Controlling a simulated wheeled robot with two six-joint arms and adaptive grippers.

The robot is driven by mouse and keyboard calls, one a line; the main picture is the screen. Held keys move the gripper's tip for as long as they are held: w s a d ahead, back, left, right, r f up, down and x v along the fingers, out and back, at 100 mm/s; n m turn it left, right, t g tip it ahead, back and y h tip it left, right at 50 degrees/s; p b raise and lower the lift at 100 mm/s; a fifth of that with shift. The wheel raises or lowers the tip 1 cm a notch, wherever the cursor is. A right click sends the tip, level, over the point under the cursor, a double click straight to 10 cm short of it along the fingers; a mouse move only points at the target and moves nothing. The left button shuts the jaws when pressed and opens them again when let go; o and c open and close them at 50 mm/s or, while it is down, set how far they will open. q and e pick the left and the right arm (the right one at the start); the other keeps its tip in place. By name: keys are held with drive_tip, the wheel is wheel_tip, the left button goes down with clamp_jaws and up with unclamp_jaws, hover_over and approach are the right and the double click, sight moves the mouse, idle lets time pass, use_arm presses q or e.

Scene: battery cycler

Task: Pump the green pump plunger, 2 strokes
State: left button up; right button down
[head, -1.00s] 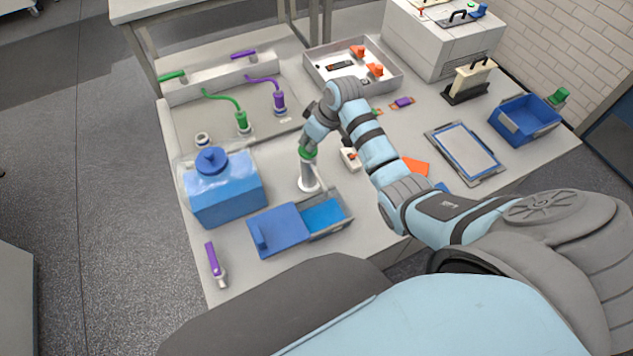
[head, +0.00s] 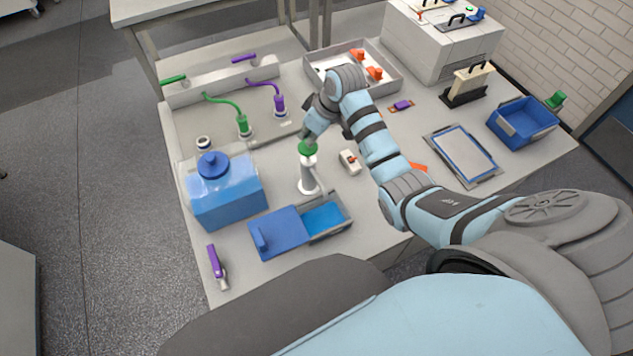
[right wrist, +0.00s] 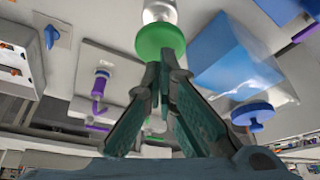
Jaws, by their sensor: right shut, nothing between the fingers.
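The pump (head: 308,177) is a white cylinder with a round foot, upright on the table near the middle. Its green plunger cap (head: 307,148) stands raised on top. In the right wrist view the cap (right wrist: 160,37) is a round green disc just beyond my fingertips. My right gripper (head: 306,138) is directly over the cap, pointing down, its fingers closed together and empty. In the right wrist view the fingertips (right wrist: 166,62) overlap the cap's edge; whether they touch it I cannot tell. My left gripper is not in view.
A blue-filled container (head: 222,195) stands left of the pump, and a blue box with a sliding lid (head: 283,232) lies in front. A small white-and-red piece (head: 349,161) is close on the right. Green (head: 242,124) and purple (head: 279,105) hose fittings stand behind left.

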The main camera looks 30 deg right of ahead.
wheel_tip(320, 180, up, 6)
idle(0.5)
idle(0.4)
